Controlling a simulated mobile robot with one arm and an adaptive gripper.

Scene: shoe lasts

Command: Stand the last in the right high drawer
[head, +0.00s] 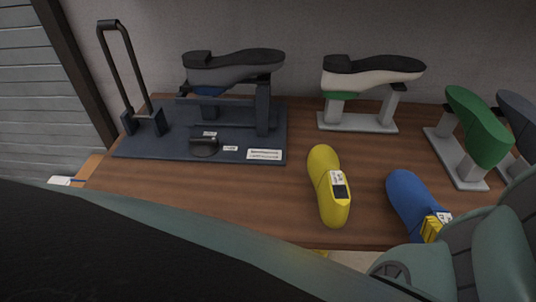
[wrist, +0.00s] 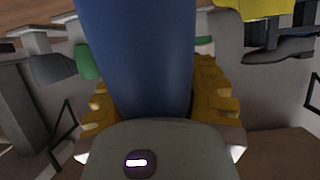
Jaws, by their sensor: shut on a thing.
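My gripper (head: 433,227) has yellow finger pads and is shut on a blue last (head: 408,200) near the table's front right. In the wrist view the blue last (wrist: 137,60) fills the middle, with the pads of my gripper (wrist: 150,100) on both sides of it. Its lower end is hidden behind the gripper body. I cannot tell from the head view whether the last touches the table. The right high drawer is not recognisable in either view.
A yellow last (head: 325,185) with a label lies on the wooden table (head: 230,205), left of the blue one. Behind stand a dark base plate (head: 135,146) with a shoe on a stand, a white-and-black shoe (head: 372,76) and a green one (head: 477,128) on grey stands.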

